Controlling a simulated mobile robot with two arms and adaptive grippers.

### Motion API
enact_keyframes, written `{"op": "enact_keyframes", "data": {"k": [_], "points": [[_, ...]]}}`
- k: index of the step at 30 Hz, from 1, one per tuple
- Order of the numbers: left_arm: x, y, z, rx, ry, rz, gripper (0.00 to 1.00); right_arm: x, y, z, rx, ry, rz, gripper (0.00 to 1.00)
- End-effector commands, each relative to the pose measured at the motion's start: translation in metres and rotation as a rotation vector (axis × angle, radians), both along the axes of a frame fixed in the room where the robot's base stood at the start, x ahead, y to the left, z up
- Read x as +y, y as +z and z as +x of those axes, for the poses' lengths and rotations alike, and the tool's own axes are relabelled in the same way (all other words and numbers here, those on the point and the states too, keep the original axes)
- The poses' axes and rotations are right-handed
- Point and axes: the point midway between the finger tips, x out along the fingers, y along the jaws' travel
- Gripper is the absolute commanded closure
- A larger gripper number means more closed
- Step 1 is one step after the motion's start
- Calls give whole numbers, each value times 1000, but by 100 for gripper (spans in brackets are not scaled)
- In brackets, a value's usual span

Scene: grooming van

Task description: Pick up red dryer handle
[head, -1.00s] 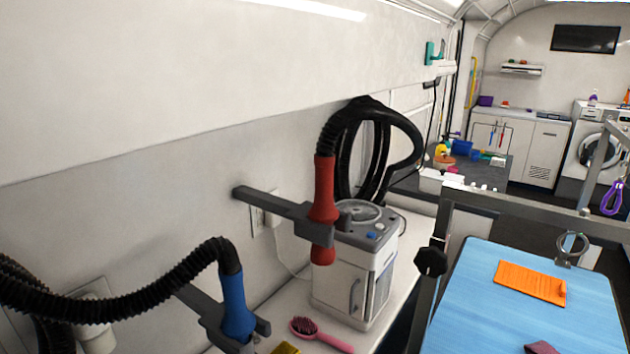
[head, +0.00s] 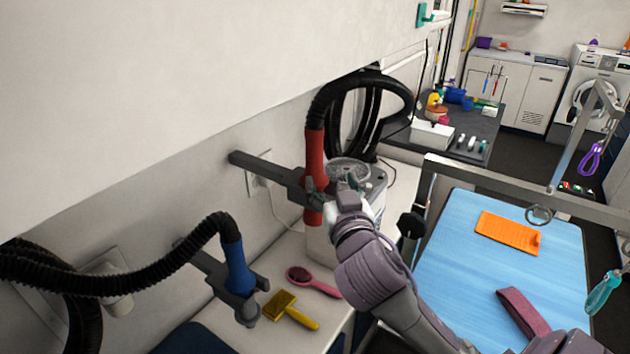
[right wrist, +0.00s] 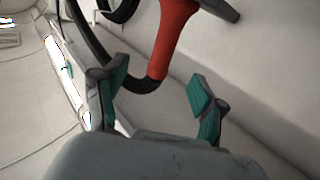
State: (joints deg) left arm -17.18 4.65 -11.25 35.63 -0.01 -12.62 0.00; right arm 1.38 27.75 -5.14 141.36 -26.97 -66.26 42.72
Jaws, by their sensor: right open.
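The red dryer handle (head: 315,150) hangs upright in a dark wall bracket (head: 262,173), with a black hose running from its top. My right gripper (head: 332,187) is at the handle's right side, by the bracket. In the right wrist view the red handle (right wrist: 174,40) shows at top centre, with its hose curving below it. There my right gripper (right wrist: 160,90) is open, its green-padded fingers apart with the hose end showing in the gap. I cannot tell how far the handle is from the fingers. My left gripper is not in view.
A blue dryer handle (head: 238,268) sits in a second bracket at lower left. A pink brush (head: 318,284) and a yellow brush (head: 290,312) lie on the white counter. A grey-white dryer unit (head: 375,182) stands behind my arm. A blue grooming table (head: 455,260) is at right.

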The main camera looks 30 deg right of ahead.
Motion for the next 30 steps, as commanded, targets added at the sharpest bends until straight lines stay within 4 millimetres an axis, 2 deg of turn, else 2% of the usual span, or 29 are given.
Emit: {"op": "enact_keyframes", "data": {"k": [1, 12, 14, 18, 25, 30], "points": [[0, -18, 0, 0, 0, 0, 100, -1, -8, 3, -6, -1, 0, 29], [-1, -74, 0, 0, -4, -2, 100, -8, -7, 17, 0, 3, -9, 29], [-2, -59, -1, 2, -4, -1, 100, -13, 2, 29, 11, 1, -10, 29], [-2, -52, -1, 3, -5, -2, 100, -23, 2, 54, 11, 1, -7, 29], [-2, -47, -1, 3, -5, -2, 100, -29, 0, 71, 9, 3, -6, 29], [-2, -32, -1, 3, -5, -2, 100, -33, 3, 92, 10, 2, -9, 29]]}}
